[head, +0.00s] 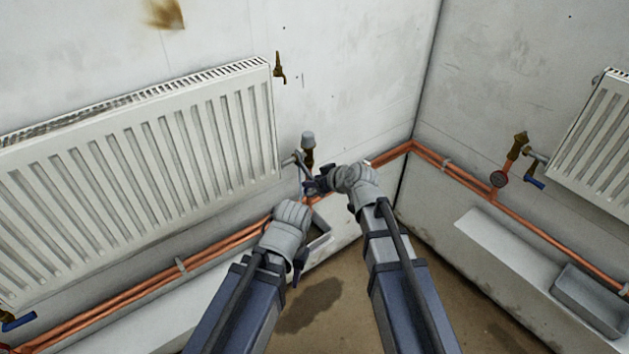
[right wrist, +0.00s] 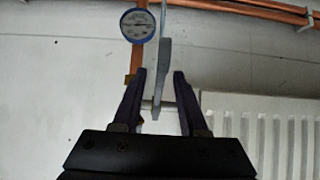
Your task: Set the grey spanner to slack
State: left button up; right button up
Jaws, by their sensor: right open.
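The grey spanner (right wrist: 164,62) shows in the right wrist view as a flat, pale grey bar, running from the top edge down between my open jaws. In the head view a thin grey bar, which looks like the same spanner (head: 303,163), sits at the valve beside the left radiator. Part of it is hidden behind my gripper. My right gripper (head: 314,184) is open at it; the right wrist view shows its two dark fingers (right wrist: 160,100) on either side, not closed on it.
A blue-rimmed gauge (right wrist: 138,25) is close to the spanner. Copper pipes (head: 228,240) run along the wall below the left radiator (head: 140,160). A grey tray (head: 592,300) stands at lower right.

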jog(key=shift+r, duration=0.1)
jog(key=p+v, duration=0.4)
jog(key=v, duration=0.3)
jog(key=shift+s+d+r+p, duration=0.15)
jog(key=shift+s+p, duration=0.1)
jog(key=shift+p, duration=0.15)
jog(key=s+r+m+g+h+p, duration=0.1)
jog(key=s+g+h+p, duration=0.2)
jog(key=s, duration=0.7)
jog(key=s+d+r+m+g+h+p, duration=0.1)
jog(key=s+m+g+h+p, duration=0.1)
jog(key=s+g+h+p, duration=0.2)
jog(key=s+g+p, duration=0.1)
jog(key=s+p, duration=0.2)
jog(key=s, duration=0.3)
jog(key=shift+s+d+r+g+h+p, duration=0.2)
jog(key=shift+d+g+h+p, duration=0.1)
jog(key=shift+g+p, duration=0.1)
